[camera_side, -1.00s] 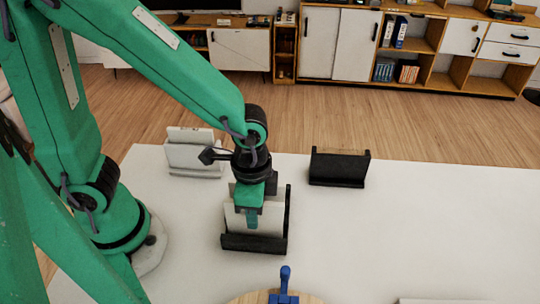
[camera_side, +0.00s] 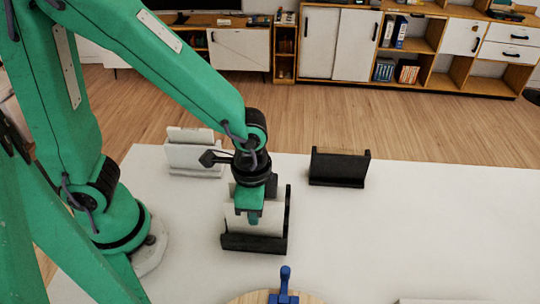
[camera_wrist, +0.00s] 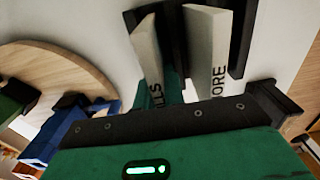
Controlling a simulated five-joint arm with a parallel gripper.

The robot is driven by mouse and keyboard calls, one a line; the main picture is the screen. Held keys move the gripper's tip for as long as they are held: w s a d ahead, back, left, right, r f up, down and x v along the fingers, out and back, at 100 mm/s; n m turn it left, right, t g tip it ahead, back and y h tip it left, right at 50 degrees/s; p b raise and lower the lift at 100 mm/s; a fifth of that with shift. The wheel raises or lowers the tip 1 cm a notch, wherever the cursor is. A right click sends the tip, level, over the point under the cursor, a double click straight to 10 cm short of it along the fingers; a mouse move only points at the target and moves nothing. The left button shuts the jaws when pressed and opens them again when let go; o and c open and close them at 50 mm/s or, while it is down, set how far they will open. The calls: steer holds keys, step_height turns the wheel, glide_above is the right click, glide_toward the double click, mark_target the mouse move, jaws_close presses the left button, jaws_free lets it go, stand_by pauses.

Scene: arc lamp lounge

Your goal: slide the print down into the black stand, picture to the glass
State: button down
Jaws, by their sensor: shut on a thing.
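A pale print (camera_side: 268,222) stands nearly upright in the front black stand (camera_side: 255,244), in the middle of the table in the side view. My gripper (camera_side: 251,218) is above this stand and shut on the print, partly covering it. The print's lower edge is hidden behind the stand's front lip, so I cannot tell if it is fully seated. The wrist view shows black stand parts (camera_wrist: 243,35) and two pale slabs, one lettered "ORE" (camera_wrist: 205,50), the other ending in "LLS" (camera_wrist: 146,55). I cannot tell which way the picture faces.
Another black stand (camera_side: 338,170) stands empty-looking at the back right. A white stand (camera_side: 195,160) holding a pale card is at the back left. A round wooden board (camera_side: 245,298) with a blue object (camera_side: 284,285) is at the front. The table's right side is mostly clear.

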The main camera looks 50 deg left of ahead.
steer(key=shift+r, duration=0.1)
steer(key=shift+r, duration=1.05)
step_height(320, 180, up, 2)
steer(key=shift+r, duration=0.1)
steer(key=s+d+r, duration=0.5)
steer(key=s+r, duration=0.1)
steer(key=s, duration=0.4)
steer(key=shift+s+r, duration=0.3)
